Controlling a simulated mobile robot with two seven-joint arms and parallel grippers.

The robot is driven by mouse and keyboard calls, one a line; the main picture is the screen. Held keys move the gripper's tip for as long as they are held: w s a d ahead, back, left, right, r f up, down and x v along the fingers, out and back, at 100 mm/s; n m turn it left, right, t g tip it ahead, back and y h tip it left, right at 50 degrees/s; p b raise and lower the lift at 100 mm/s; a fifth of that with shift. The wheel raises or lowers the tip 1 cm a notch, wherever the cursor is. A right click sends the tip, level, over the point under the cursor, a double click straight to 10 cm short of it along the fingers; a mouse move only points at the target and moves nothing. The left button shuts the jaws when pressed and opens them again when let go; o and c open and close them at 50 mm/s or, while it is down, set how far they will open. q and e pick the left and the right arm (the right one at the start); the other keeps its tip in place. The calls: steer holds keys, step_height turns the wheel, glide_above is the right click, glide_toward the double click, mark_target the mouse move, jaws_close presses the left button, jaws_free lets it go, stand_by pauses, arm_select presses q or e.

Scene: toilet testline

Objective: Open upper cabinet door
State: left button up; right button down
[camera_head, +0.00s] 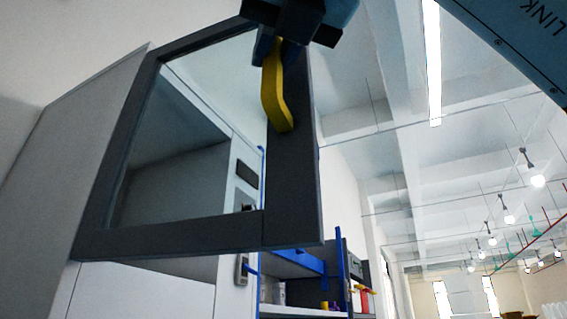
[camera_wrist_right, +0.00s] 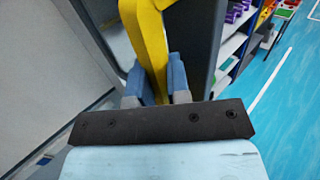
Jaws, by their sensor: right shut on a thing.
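The upper cabinet door (camera_head: 292,190) has a dark frame around a glass pane. It stands swung out from the grey cabinet (camera_head: 92,125) on the left in the head view. A yellow handle (camera_head: 275,92) is fixed on the door's right frame bar. My right gripper (camera_head: 270,45) is at the handle's upper end, at the top of the head view. In the right wrist view the fingers of my right gripper (camera_wrist_right: 161,88) are shut on the yellow handle (camera_wrist_right: 146,38). The door frame (camera_wrist_right: 206,45) shows just beyond it. My left gripper is in neither view.
Shelves with blue edges (camera_head: 290,262) and small items stand behind the door at lower centre. In the right wrist view, a blue floor (camera_wrist_right: 285,100) with a white line lies clear on the right. A grey panel (camera_wrist_right: 45,85) is at left.

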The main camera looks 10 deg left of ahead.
steer(key=c, duration=1.1)
jaws_free()
steer(key=shift+a, duration=0.15)
steer(key=shift+s+d, duration=0.35)
arm_select(q)
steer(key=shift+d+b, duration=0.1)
steer(key=shift+b, duration=0.4)
arm_select(e)
steer(key=v, duration=1.2)
steer(key=shift+s+d, duration=0.15)
steer(key=shift+s, duration=0.25)
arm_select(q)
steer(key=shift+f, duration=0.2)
